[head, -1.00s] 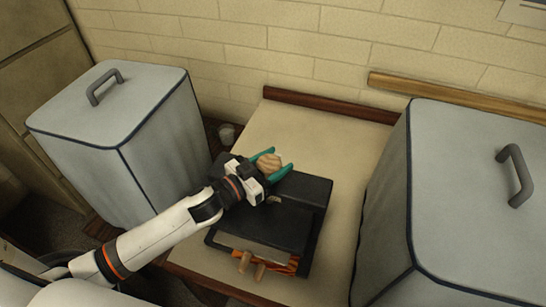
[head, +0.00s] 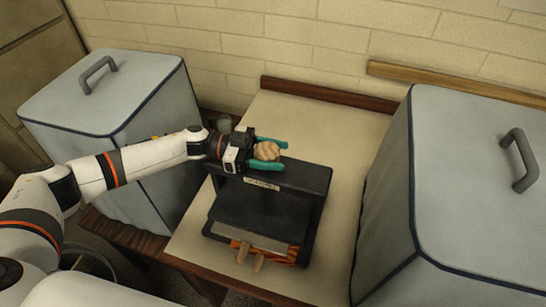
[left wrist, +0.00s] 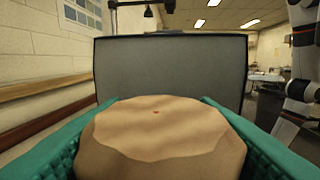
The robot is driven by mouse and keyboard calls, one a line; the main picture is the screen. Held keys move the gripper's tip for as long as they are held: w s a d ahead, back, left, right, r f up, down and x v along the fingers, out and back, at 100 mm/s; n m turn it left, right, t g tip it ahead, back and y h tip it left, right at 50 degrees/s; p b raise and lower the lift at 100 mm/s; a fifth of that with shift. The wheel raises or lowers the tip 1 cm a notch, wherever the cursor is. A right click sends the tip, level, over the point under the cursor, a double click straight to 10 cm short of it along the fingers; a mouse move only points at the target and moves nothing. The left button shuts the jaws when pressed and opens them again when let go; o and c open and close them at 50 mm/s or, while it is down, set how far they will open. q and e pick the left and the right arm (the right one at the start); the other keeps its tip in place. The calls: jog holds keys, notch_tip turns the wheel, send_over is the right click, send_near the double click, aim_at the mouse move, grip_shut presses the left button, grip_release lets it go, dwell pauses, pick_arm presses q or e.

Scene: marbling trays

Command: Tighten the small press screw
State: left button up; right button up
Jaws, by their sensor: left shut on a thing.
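The small press (head: 310,178) is a black frame with a label plate, standing on the table. Its screw has a round wooden knob (head: 267,151) at the top, behind the label. My left gripper (head: 270,154) comes in from the left, level, with its teal fingers shut on the knob from either side. In the left wrist view the pale, faceted knob (left wrist: 160,135) fills the space between the two teal fingers, with a small red dot on its top. The screw's shaft is hidden. My right gripper is not in view.
Grey covered boxes with handles stand at the left (head: 105,105) and right (head: 470,190), close to the table (head: 345,130). An orange patterned edge and two wooden pegs (head: 250,257) show at the press's front.

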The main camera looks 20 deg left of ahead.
aim_at(273, 151)
pick_arm(q)
jog(key=shift+m+g+b, duration=0.65)
jog(key=shift+m+g, duration=0.25)
jog(key=shift+g, duration=0.4)
jog(key=shift+s, duration=0.1)
jog(key=shift+g, duration=0.3)
jog(key=o, duration=1)
notch_tip(273, 151, up, 10)
jog(key=shift+b, duration=0.95)
